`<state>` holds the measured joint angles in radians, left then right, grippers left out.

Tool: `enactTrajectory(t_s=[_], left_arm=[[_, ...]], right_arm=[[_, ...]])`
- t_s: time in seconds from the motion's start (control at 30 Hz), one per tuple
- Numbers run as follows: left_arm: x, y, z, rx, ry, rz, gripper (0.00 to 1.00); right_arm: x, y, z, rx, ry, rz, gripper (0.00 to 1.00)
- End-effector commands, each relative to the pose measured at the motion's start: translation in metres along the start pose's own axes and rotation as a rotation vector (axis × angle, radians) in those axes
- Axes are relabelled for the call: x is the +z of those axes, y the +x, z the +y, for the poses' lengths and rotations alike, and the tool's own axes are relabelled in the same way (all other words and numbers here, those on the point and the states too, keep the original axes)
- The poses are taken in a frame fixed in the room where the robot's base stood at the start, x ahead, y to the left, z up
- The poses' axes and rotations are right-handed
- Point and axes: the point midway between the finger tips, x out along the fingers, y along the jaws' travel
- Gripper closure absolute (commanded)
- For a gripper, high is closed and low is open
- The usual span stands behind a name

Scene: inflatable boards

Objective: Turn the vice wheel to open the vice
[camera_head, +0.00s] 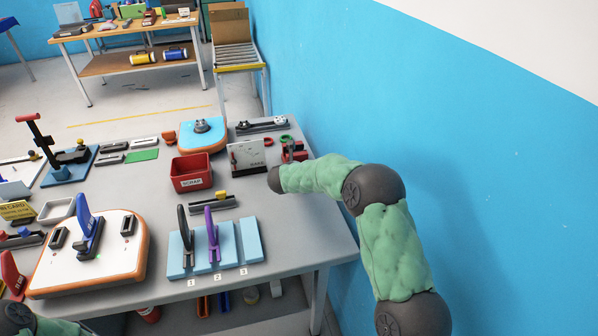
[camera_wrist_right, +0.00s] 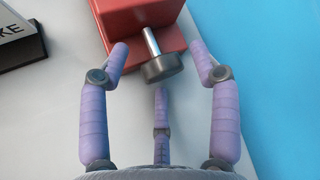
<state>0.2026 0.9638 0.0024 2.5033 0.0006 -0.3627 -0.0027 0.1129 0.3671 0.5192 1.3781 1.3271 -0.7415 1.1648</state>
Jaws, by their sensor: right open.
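In the head view the red vice (camera_head: 300,155) stands at the table's right edge, partly hidden by my right arm. My right gripper (camera_wrist_right: 160,62) is open, its purple fingers spread around the wheel, with one fingertip on each side and a third finger below. I cannot tell whether they touch it. In the head view my right gripper is mostly hidden. My left gripper is not in view.
A white-faced box (camera_head: 246,157) stands left of the vice, and a red scrap bin (camera_head: 192,173) is farther left. The blue wall (camera_head: 450,130) rises close on the right. Stapler-like tools stand on light-blue boards (camera_head: 250,240) in front.

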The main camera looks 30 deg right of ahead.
Motion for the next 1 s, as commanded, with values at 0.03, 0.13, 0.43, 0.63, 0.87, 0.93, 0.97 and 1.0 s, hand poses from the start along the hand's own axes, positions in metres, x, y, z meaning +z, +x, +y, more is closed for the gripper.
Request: enactTrajectory(t_s=[0.03,0.13,0.43,0.63,0.87,0.93,0.97,1.0], left_arm=[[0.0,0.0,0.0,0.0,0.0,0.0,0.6],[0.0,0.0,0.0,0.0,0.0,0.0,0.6],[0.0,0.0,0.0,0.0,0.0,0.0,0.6],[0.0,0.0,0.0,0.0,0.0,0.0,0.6],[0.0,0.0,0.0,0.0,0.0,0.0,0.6],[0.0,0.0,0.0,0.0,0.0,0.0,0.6],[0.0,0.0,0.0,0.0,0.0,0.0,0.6],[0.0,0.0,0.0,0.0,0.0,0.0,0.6]], right_arm=[[0.0,-0.003,0.0,0.0,0.0,0.0,0.36],[0.0,-0.013,0.0,0.001,0.0,0.0,0.36],[0.002,-0.056,0.001,0.001,0.0,-0.004,0.36],[0.002,-0.074,0.001,0.001,-0.001,-0.005,0.36],[0.002,-0.079,0.001,0.001,-0.001,-0.003,0.36],[0.002,-0.079,0.001,0.001,0.0,-0.003,0.36],[0.002,-0.079,0.001,0.001,0.0,-0.004,0.36],[0.002,-0.079,0.001,0.001,0.0,-0.004,0.36]])
